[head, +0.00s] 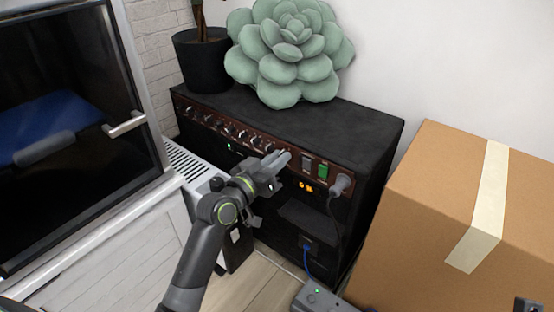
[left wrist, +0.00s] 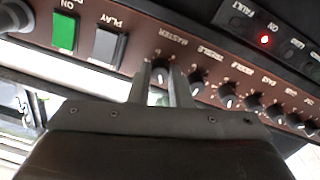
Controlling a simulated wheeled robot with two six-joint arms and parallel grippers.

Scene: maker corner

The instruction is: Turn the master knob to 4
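The black amplifier (head: 340,125) stands against the wall with a brown control panel along its front. In the left wrist view the master knob (left wrist: 159,72), a small black knob under the label MASTER, sits between the two fingers of my left gripper (left wrist: 160,82). The fingers lie close on both sides of it and look shut on it. In the head view my left gripper (head: 281,161) reaches the panel and hides the master knob. The knob's number setting is not readable. My right gripper does not show clearly.
Treble knob (left wrist: 197,80) and several others line up beside the master knob. A grey play switch (left wrist: 108,46) and green switch (left wrist: 65,32) are on its other side. A cardboard box (head: 430,190) stands right; a succulent (head: 290,55) and dark pot (head: 203,62) sit on top.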

